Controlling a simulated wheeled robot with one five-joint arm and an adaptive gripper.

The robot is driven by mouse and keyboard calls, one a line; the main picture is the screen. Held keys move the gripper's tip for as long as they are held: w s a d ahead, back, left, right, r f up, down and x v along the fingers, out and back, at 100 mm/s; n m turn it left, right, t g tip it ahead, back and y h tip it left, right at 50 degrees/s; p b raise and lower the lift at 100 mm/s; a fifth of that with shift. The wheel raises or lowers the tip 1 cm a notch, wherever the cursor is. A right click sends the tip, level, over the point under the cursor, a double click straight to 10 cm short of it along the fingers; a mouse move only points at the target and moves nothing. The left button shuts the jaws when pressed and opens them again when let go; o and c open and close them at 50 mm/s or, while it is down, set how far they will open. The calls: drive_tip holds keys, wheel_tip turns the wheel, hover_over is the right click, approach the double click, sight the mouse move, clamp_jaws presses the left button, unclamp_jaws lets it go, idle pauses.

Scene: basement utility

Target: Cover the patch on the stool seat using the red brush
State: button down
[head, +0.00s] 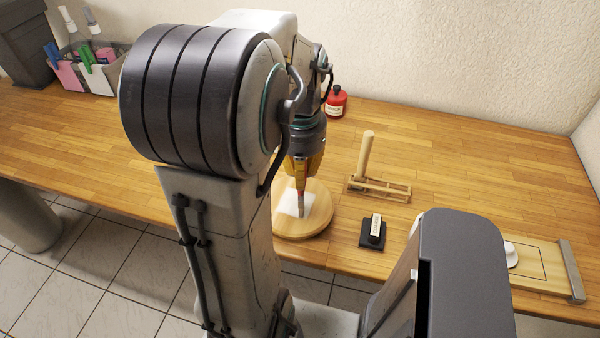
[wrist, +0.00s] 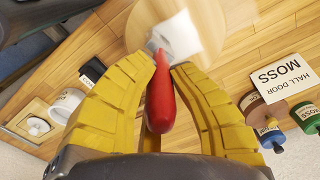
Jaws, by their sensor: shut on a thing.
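The round wooden stool seat (head: 318,222) is in the middle of the head view, and its edge shows at the top of the wrist view (wrist: 143,18). A white patch (head: 287,203) lies on it; it also shows in the wrist view (wrist: 183,35). My gripper (head: 302,178) is above the seat, pointing down. In the wrist view its yellow fingers (wrist: 155,75) are shut on the red brush (wrist: 160,95). The brush's head end (wrist: 160,45) is over the patch's near left side. I cannot tell whether the bristles touch it.
A wooden rack (head: 380,188) with an upright handle and a black block (head: 372,238) stand right of the seat. A red bottle (head: 336,102) is behind. A caddy (head: 118,62) is at far left. A card reading "HALL DOOR MOSS" (wrist: 281,78) lies near several pots (wrist: 305,115).

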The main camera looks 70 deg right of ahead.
drive_tip(key=shift+d+r, duration=0.1)
idle(0.3)
wheel_tip(320, 180, up, 7)
drive_tip(key=p, duration=0.6)
drive_tip(key=shift+s, duration=0.15)
idle(0.4)
